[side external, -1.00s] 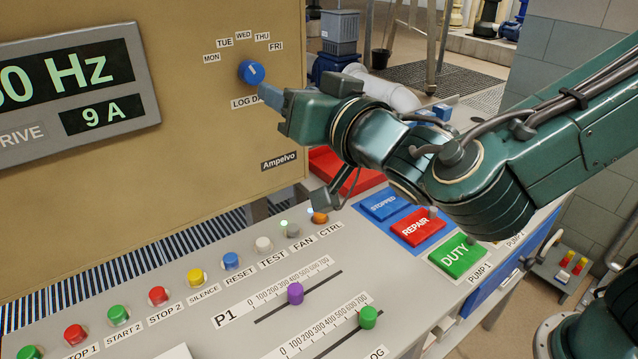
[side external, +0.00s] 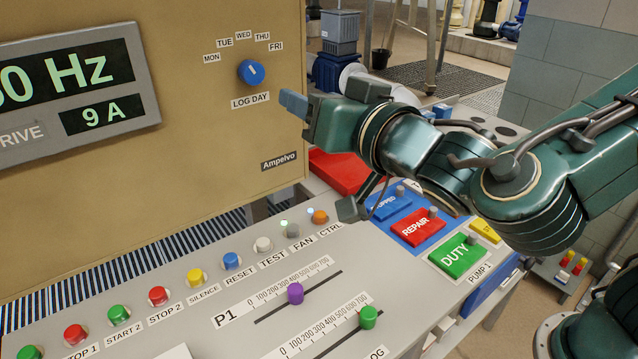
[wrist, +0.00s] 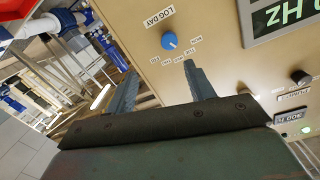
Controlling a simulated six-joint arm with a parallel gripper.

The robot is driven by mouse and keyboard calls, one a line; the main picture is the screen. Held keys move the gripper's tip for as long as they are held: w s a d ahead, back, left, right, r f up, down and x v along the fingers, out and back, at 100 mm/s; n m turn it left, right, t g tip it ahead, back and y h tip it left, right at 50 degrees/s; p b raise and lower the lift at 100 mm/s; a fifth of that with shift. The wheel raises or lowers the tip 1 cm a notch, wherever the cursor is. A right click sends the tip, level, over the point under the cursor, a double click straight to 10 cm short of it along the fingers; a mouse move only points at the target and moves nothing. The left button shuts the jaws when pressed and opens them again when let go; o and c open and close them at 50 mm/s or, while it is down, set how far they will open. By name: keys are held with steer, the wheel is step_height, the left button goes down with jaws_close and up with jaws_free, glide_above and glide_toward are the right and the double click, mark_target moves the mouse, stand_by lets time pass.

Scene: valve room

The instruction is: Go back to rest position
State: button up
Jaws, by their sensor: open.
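My gripper (side external: 293,103) is in front of the tan cabinet panel, to the lower right of the blue LOG DAY knob (side external: 251,72). A visible gap separates it from the knob. In the wrist view my gripper (wrist: 160,85) shows two blue-grey fingers spread apart with nothing between them. The knob (wrist: 169,41) also shows there, beyond the fingertips. Day labels from MON to FRI arc around the knob. Its white pointer mark is toward the top, near WED or THU; I cannot tell exactly which.
Below the arm lies a sloping console (side external: 230,310) with coloured buttons, a purple slider (side external: 295,293) and a green slider (side external: 368,317). Pump plates (side external: 417,227) with pegs sit under the forearm. A red block (side external: 338,170) is beside the cabinet. The space above the console's left part is clear.

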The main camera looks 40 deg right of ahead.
steer(key=s+d+f+g+h, duration=0.1)
steer(key=d+f+g, duration=0.1)
steer(key=d, duration=0.4)
steer(key=s+d+f+m+g, duration=0.1)
steer(key=s+d+g, duration=0.15)
steer(key=d, duration=0.35)
steer(key=s+d+f+g+h, duration=0.1)
steer(key=d+f+g, duration=0.15)
steer(key=d, duration=0.35)
steer(key=s+d+f+n+g+y, duration=0.1)
steer(key=s+d+n+g, duration=0.1)
steer(key=s, duration=0.6)
steer(key=s+d+f+n+g+y, duration=0.2)
steer(key=s, duration=0.7)
steer(key=shift+d+f+n+g, duration=0.2)
steer(key=shift+d+n+g, duration=0.1)
steer(key=shift+g, duration=0.1)
